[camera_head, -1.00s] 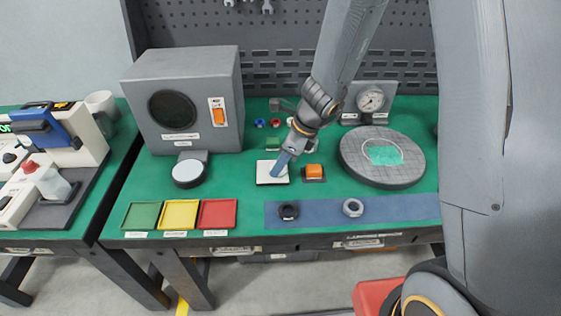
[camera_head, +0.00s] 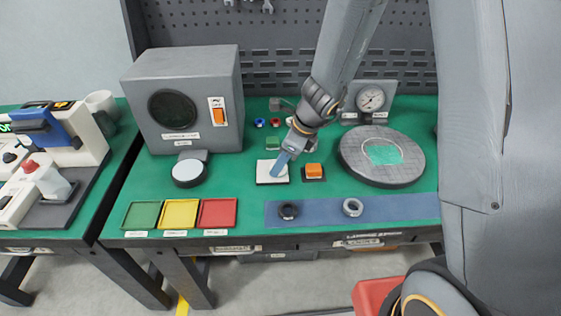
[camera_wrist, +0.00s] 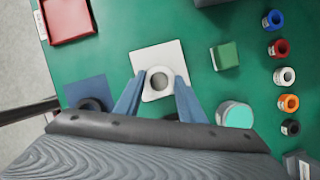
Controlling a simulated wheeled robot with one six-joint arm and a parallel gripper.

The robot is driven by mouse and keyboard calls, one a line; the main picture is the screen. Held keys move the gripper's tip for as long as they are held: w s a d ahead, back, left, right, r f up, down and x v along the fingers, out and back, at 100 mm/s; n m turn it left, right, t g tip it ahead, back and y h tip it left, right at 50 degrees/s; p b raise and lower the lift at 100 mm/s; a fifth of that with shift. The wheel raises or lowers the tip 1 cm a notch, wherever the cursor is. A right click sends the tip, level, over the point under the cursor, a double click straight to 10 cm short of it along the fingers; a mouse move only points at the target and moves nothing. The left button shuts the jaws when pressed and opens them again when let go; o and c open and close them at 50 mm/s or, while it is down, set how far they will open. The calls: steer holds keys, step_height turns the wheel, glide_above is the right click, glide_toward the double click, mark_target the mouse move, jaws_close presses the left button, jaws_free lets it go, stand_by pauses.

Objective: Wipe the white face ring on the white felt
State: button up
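The white face ring (camera_wrist: 158,83) sits between the two blue fingertips of my gripper (camera_wrist: 160,92) in the wrist view, with a finger against each side. My gripper is shut on it. The ring is over the near part of the square white felt (camera_wrist: 172,54). In the head view my gripper (camera_head: 279,170) reaches down to the felt (camera_head: 264,178), and the fingers mostly hide the ring. The ring looks to be at the felt's surface, but I cannot tell whether it touches.
Red (camera_head: 218,212), yellow (camera_head: 180,214) and green (camera_head: 141,215) trays are at front left. A round plate (camera_head: 382,175) is at right.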

steer(key=o, duration=0.3)
steer(key=c, duration=0.5)
steer(key=shift+r+p, duration=0.65)
steer(key=shift+p, duration=0.1)
step_height(320, 180, up, 4)
steer(key=p, duration=0.7)
steer(key=shift+s+r, duration=0.1)
steer(key=shift+r, duration=0.05)
step_height(320, 180, up, 2)
steer(key=p, duration=0.4)
steer(key=shift+r+p, duration=0.2)
steer(key=shift+p, duration=0.15)
steer(key=shift+f, duration=0.1)
